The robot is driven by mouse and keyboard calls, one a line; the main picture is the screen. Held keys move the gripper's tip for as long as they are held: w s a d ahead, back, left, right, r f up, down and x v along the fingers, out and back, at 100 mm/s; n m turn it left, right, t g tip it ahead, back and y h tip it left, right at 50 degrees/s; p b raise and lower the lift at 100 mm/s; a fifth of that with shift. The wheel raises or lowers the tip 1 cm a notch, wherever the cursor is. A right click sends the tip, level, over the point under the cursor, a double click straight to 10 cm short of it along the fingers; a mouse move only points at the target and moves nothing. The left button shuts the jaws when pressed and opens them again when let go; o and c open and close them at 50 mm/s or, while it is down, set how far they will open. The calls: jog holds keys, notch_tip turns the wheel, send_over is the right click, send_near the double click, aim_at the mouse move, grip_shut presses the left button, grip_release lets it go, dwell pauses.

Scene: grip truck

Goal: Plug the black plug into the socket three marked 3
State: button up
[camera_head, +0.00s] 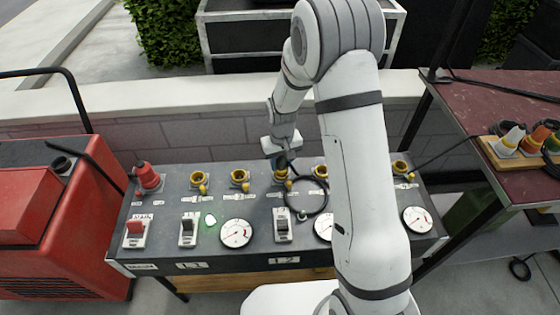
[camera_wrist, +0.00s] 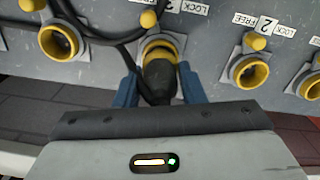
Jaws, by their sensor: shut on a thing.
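My gripper (camera_wrist: 158,88) has its two blue fingers shut on either side of the black plug (camera_wrist: 159,77). In the head view my gripper (camera_head: 279,160) is above the third socket from the left on the panel. The plug's front end is at this yellow-ringed socket (camera_wrist: 163,44), lined up with it. I cannot tell how deep it sits. The plug's black cable (camera_head: 312,207) makes a loop on the panel right of the gripper.
The dark panel (camera_head: 264,213) holds several yellow sockets, switches and dials. A red plug (camera_head: 147,176) stands at its left end. A red machine (camera_head: 32,215) is at left. At right, a table (camera_head: 511,92) bears coloured connectors (camera_head: 530,142). A low wall runs behind.

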jog(key=shift+f+b, duration=0.55)
jog(key=shift+f, duration=0.25)
jog(key=o, duration=1.1)
jog(key=shift+o, duration=0.6)
jog(key=shift+o, duration=1.1)
jog(key=shift+r, duration=0.1)
jog(key=shift+r+p, duration=1.55)
jog(key=shift+r, duration=0.9)
